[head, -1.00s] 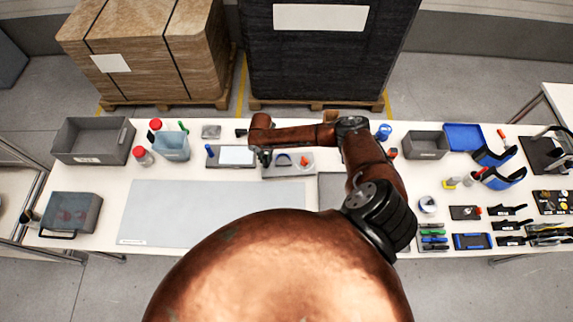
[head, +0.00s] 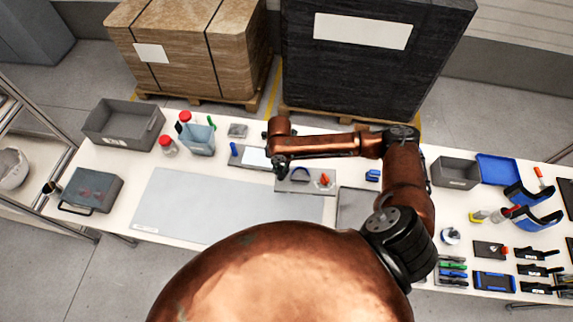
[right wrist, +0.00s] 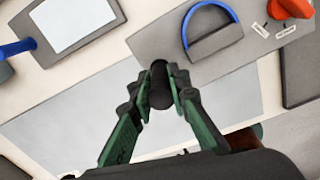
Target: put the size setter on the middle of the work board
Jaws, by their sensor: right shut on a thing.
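My right gripper (head: 281,171) is over the table, by the left end of a grey tray. In the right wrist view its green fingers (right wrist: 159,100) are shut on a small dark, rounded piece, which I take to be the size setter (right wrist: 159,80). Only its top and side show, and in the head view it is too small to make out. The work board (head: 190,205) is a large pale grey sheet on the table, partly hidden by my body. It also shows below the fingers in the right wrist view (right wrist: 75,122). My left gripper is not in view.
The grey tray (head: 310,188) holds a blue arched piece (head: 299,174) and a red-orange piece (head: 323,179). A white-topped pad (head: 255,156) lies to its left. A darker grey mat (head: 354,208) lies right of the board. Bins and tools line the table's sides. The board's visible part is clear.

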